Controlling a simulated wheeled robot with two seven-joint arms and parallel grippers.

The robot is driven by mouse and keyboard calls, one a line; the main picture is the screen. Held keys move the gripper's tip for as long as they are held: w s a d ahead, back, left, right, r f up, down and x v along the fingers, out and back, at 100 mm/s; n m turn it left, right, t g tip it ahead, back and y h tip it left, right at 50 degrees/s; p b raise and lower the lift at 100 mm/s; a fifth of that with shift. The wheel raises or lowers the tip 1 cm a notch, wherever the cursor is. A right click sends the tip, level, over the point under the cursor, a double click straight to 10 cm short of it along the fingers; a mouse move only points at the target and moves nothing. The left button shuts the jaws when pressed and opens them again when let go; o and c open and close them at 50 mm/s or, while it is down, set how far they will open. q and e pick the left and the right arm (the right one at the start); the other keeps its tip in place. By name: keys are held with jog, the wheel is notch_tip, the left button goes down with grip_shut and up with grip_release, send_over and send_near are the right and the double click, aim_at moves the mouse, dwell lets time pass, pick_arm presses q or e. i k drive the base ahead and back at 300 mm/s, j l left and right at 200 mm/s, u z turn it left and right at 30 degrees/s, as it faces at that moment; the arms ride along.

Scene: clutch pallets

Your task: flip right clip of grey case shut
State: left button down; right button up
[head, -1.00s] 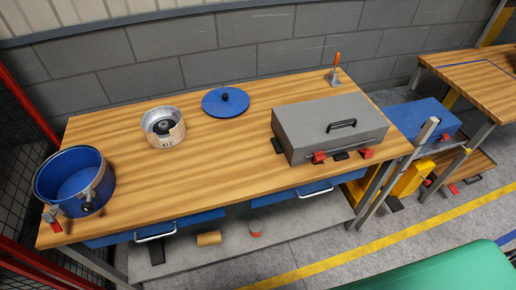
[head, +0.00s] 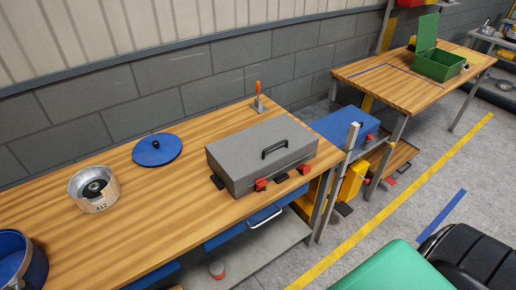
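The grey case (head: 235,172) lies with its lid down on the wooden workbench, near the bench's right end. A black handle (head: 288,147) is on its lid. The right clip (head: 305,169) is red and sits low on the case's front edge. The left clip (head: 261,184), also red, sits on the same edge, with a black part (head: 282,178) between them. The clips are too small to tell whether they are flipped shut. Neither of my grippers is in view.
The workbench (head: 135,215) also holds a blue lid (head: 157,149), a metal pot (head: 94,190), a blue pot (head: 22,262) and an orange-handled clamp (head: 258,98). A second table (head: 405,92) with an open green box (head: 438,64) stands right. Floor in front is partly clear.

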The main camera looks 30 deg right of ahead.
aim_at(305, 169)
jog(key=k+l+z, duration=0.1)
jog(key=l+z, duration=0.3)
jog(key=l, duration=0.15)
jog(key=l+z, duration=0.45)
jog(key=l, duration=0.1)
